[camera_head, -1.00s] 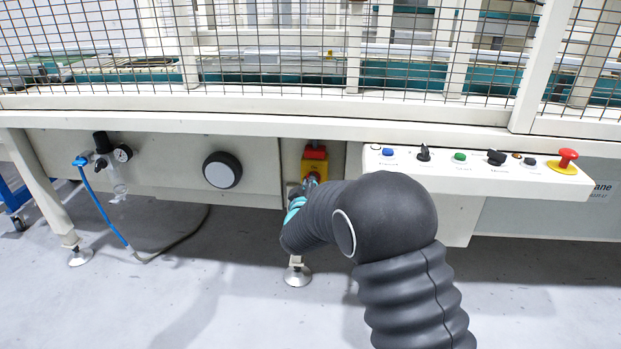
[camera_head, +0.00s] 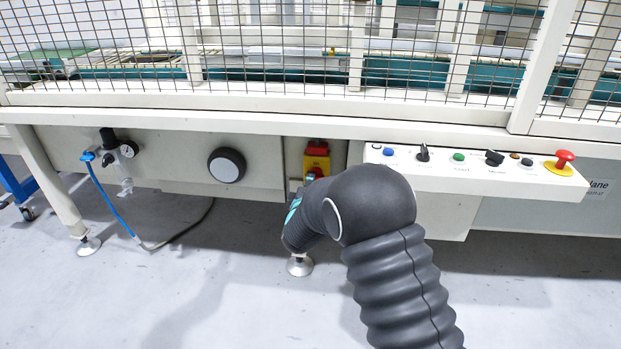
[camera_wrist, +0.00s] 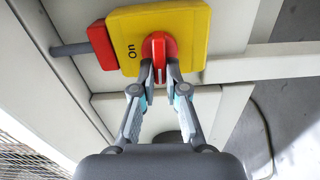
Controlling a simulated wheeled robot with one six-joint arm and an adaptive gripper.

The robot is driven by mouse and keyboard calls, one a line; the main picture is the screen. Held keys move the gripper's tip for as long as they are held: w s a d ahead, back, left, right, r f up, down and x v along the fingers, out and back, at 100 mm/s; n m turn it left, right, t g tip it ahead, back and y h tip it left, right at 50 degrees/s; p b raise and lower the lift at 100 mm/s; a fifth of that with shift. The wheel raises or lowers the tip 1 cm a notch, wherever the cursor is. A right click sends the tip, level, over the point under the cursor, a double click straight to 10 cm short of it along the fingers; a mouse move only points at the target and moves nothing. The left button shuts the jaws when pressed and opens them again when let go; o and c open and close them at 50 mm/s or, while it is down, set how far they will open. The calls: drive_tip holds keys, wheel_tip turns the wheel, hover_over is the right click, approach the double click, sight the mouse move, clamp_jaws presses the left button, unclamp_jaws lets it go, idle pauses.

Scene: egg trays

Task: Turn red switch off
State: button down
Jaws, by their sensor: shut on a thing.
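The red switch (camera_wrist: 158,47) is a red rotary knob on a yellow plate (camera_wrist: 190,22) marked "On". In the wrist view my gripper (camera_wrist: 160,75) has both fingertips closed around the knob's grip, one on each side. In the head view the yellow switch box (camera_head: 316,163) with its red top sits under the machine's front beam. My arm hides most of the knob and the gripper there.
A control panel (camera_head: 470,178) with several buttons and a red emergency button (camera_head: 565,158) juts out to the right. A round black-and-white dial (camera_head: 226,166), a pressure regulator (camera_head: 112,160) and a blue hose (camera_head: 112,208) are to the left. The floor in front is clear.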

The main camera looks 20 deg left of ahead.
drive_tip(key=shift+f+n, duration=0.1)
drive_tip(key=shift+n, duration=0.4)
drive_tip(key=c, duration=1.2)
unclamp_jaws()
drive_tip(key=shift+a, duration=0.1)
drive_tip(key=shift+s, duration=0.1)
drive_tip(key=v, duration=1.2)
